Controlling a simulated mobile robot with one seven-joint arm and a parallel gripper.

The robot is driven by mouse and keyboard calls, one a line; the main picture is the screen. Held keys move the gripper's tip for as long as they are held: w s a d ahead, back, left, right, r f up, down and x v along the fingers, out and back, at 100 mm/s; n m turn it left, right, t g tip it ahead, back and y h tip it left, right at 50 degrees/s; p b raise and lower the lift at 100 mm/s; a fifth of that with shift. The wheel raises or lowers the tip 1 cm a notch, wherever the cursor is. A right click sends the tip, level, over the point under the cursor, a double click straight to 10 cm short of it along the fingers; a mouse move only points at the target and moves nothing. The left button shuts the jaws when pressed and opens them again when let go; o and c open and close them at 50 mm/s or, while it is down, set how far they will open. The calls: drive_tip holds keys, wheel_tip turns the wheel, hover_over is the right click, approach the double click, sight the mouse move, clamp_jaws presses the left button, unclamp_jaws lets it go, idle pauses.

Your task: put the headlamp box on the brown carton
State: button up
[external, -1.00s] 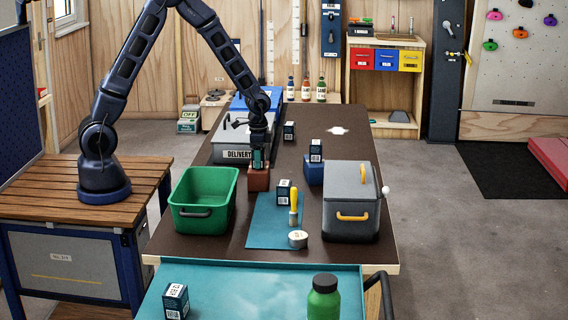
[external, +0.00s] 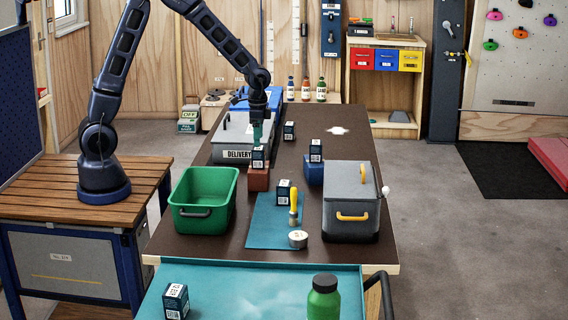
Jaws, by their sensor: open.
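The brown carton (external: 259,180) is a small reddish-brown block standing on the dark table, right of the green crate. A small dark box with a white label, which I take for the headlamp box (external: 259,158), sits upright on top of it. My gripper (external: 257,143) is open and points down just above this box. Its fingertips are close to the box's top; a small gap between them is hard to tell. The print on the box is too small to read.
Similar boxes stand on a blue carton (external: 315,172), the table (external: 289,131), the teal mat (external: 262,233) and the front bench. A green crate (external: 207,226) is at left, a grey cooler (external: 350,210) at right, and a grey delivery bin (external: 228,150) behind.

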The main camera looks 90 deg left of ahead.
drive_tip(key=shift+r, duration=1.8)
drive_tip(key=shift+d+r, duration=0.15)
drive_tip(key=shift+r, duration=0.05)
drive_tip(key=s+d+r+t, duration=0.1)
drive_tip(key=s+d+r, duration=0.4)
drive_tip(key=d+r, duration=0.3)
drive_tip(key=s+d+r+t, duration=0.1)
drive_tip(key=s+d+r, duration=0.2)
drive_tip(key=s, duration=0.5)
drive_tip(key=s+d+r+t, duration=0.1)
drive_tip(key=s+d+r, duration=0.3)
drive_tip(key=s, duration=0.3)
drive_tip(key=s+d+r+t, duration=0.1)
drive_tip(key=s+d+r, duration=0.3)
drive_tip(key=s, duration=0.4)
drive_tip(key=shift+s+d+t, duration=0.3)
drive_tip(key=shift+d, duration=0.15)
